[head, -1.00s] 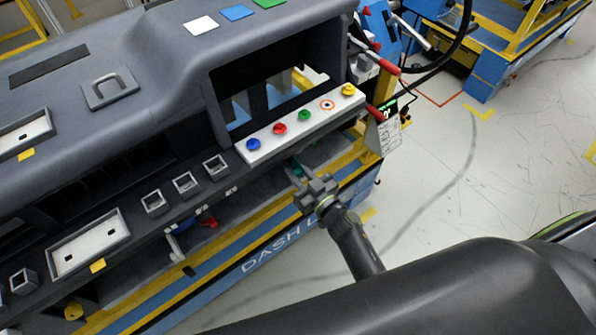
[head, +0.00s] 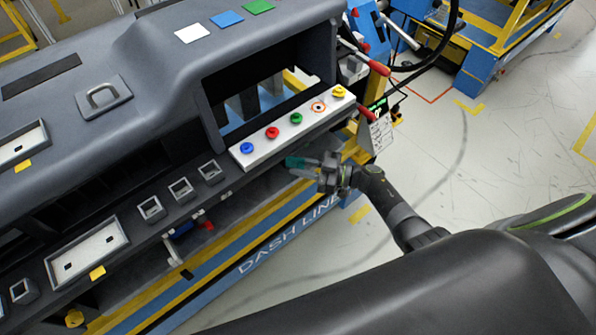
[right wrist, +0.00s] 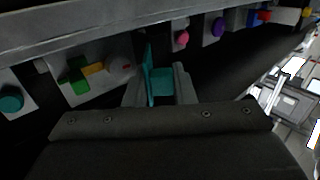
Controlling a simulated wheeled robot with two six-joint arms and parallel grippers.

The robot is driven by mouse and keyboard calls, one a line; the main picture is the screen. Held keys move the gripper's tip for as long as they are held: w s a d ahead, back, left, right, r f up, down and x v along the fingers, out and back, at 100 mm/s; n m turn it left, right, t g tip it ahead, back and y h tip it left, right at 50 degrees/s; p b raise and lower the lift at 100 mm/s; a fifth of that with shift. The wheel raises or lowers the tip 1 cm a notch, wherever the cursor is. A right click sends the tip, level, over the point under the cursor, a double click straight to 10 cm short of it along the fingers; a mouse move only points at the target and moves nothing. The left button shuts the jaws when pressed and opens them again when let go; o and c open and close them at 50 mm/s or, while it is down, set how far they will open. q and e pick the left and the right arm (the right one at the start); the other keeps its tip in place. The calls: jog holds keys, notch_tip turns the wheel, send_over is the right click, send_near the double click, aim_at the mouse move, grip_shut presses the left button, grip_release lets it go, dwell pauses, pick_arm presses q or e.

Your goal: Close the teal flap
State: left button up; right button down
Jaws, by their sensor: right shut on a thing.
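The teal flap (head: 294,162) shows as a small teal piece just below the right end of the white button strip, on the dashboard module's front. In the right wrist view, a teal upright plate and block (right wrist: 160,84) sit between my fingers. My right gripper (head: 308,169) is shut on this teal piece, coming from the right. The fingers hide part of it, so its exact angle is hard to tell. My left gripper is not in view.
The white strip (head: 291,133) with several coloured buttons lies just above my right gripper. An open bay (head: 262,100) is behind it. Red-handled levers (head: 372,66) stand to the right. The floor (head: 420,180) at right is clear.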

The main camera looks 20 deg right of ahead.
aim_at(294, 162)
jog(key=n+g+y+b, duration=0.1)
jog(key=n+g+b, duration=0.1)
jog(key=g+b, duration=0.1)
jog(key=w+d+n+g+y+b, duration=0.1)
jog(key=n+g+b, duration=0.1)
jog(key=g+b, duration=0.1)
jog(key=w+f+n+g+y+b, duration=0.1)
jog(key=n+g+b, duration=0.1)
jog(key=b, duration=0.3)
jog(key=shift+w+d+g, duration=0.1)
jog(key=shift+d+g, duration=0.1)
jog(key=shift+g, duration=0.5)
jog(key=shift+w+r+n+g+b, duration=0.25)
jog(key=shift+n+g+b, duration=0.65)
jog(key=shift+b, duration=0.35)
jog(key=c, duration=1.4)
grip_release()
jog(key=shift+o, duration=0.5)
jog(key=shift+r, duration=0.25)
jog(key=shift+w+r, duration=0.1)
jog(key=shift+r, duration=0.05)
